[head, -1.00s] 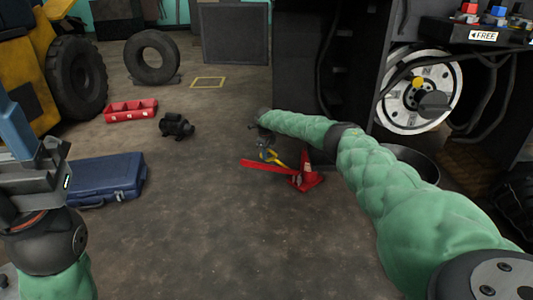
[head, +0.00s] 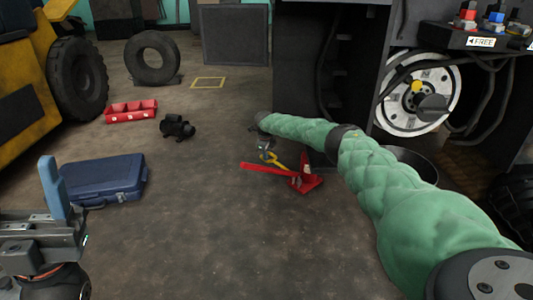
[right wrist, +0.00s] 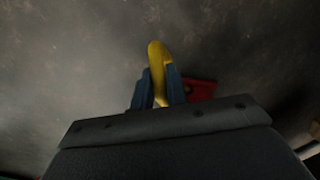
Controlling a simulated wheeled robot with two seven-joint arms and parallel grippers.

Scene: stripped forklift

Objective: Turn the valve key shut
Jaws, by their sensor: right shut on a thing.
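A yellow curved handle (head: 277,160), which looks like the valve key, is beside a red jack-like device (head: 305,181) on the floor. The device has a long red bar pointing left. My right gripper (head: 267,154) reaches down there and is shut on the yellow handle. In the right wrist view, the handle (right wrist: 158,72) stands between the two blue fingers (right wrist: 159,90), with a bit of red (right wrist: 200,89) behind. My left gripper (head: 52,185) is at the lower left with a blue finger pointing up; its opening cannot be made out.
A blue case (head: 103,179), a red tray (head: 131,111) and a black motor-like part (head: 177,127) lie on the floor at left. The dark forklift body with a pale wheel disc (head: 436,108) stands at right. The middle floor is clear.

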